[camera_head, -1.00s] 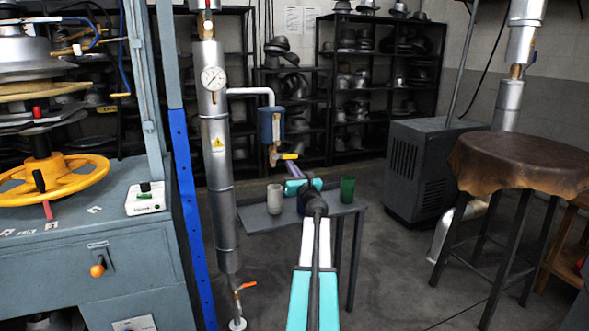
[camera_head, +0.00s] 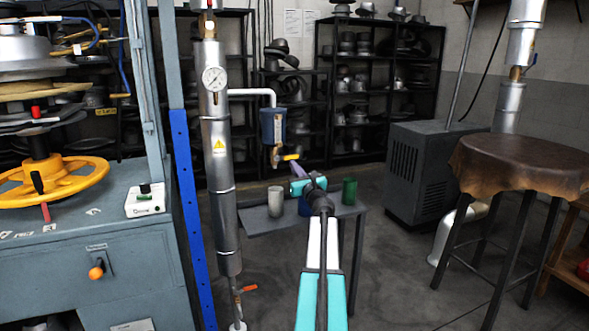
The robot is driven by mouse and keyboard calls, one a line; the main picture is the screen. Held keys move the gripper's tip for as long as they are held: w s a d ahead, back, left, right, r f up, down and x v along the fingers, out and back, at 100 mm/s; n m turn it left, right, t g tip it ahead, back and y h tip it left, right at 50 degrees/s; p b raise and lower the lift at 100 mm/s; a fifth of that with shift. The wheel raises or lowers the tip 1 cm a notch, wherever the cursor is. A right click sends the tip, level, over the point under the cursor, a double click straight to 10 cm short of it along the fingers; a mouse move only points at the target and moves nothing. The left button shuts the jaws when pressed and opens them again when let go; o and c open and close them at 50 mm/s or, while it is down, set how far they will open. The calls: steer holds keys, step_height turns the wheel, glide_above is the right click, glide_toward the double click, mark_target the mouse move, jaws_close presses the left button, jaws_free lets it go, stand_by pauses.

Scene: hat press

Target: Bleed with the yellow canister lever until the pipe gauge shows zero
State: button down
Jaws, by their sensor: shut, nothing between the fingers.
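The blue canister (camera_head: 272,125) hangs from a white pipe beside the tall grey pipe (camera_head: 216,150). Its yellow lever (camera_head: 290,157) sticks out to the right below it, roughly level. The pipe gauge (camera_head: 214,78) is a round white dial on the tall pipe; its reading is too small to tell. My gripper (camera_head: 292,164) is shut and empty, just below the lever in the picture. I cannot tell whether it touches the lever. My arm hides part of the space behind it.
A small grey table (camera_head: 258,221) stands under the canister. On it are a grey cup (camera_head: 275,200), a blue cup (camera_head: 305,206) partly hidden by my arm, and a green cup (camera_head: 349,190). An orange-handled valve (camera_head: 249,288) sits low on the tall pipe. A leather-topped stool (camera_head: 520,160) stands right.

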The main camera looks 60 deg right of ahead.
steer(key=s+a+f+b, duration=0.2)
steer(key=s+a+f, duration=0.3)
steer(key=s, duration=0.3)
steer(key=shift+s+f+b, duration=0.15)
steer(key=shift+f+b, duration=0.25)
steer(key=shift+f, duration=0.3)
steer(key=shift+a, duration=0.1)
stand_by(0.6)
